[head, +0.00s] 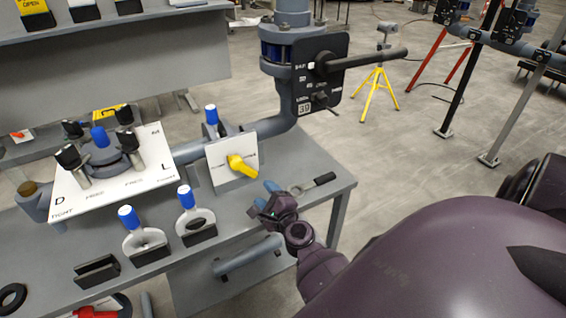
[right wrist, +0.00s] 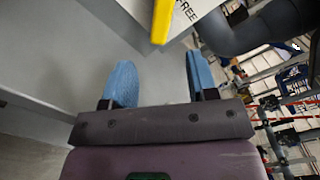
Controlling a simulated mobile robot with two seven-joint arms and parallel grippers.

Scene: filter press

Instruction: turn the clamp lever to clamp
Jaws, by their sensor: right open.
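A yellow lever (head: 241,167), which looks like the clamp lever, is mounted on a small white panel (head: 222,172) near the right end of the grey bench. It points down and to the right. My right gripper (head: 263,197) is open and empty, just below and right of the lever at the bench's front edge. In the right wrist view the yellow lever (right wrist: 162,22) lies ahead, beyond the open blue fingers (right wrist: 160,78) and not touching them. The word FREE shows on the panel beside it. My left gripper is not in view.
A tool with a dark handle (head: 314,183) lies on the bench right of my gripper. A blue-grey pipe and valve with a black bar handle (head: 368,58) stand behind. Two blue-topped pieces (head: 189,205) stand to the left, near a white panel with black knobs (head: 98,180).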

